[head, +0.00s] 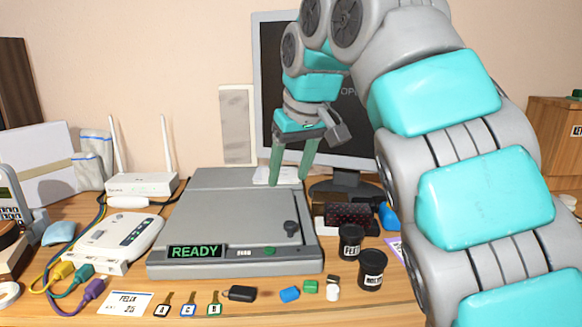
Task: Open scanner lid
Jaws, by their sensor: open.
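The grey flatbed scanner (205,215) sits on the wooden desk in the middle of the head view. Its lid lies flat and closed, with a small dark knob (291,229) near the right side. The front edge carries a READY display (195,251) in green and a small green button (270,251). My gripper (288,182) hangs above the scanner's rear right part, fingers pointing down and spread apart with nothing between them. It is behind and above the knob in the picture. Whether the fingertips touch the lid cannot be told.
A monitor (268,90) stands behind my gripper. A white router (143,184) and a white box with cables (118,238) are at left. Two black jars (372,270) stand right of the scanner. Keys (189,304), a card (125,302) and small blocks (290,294) lie in front.

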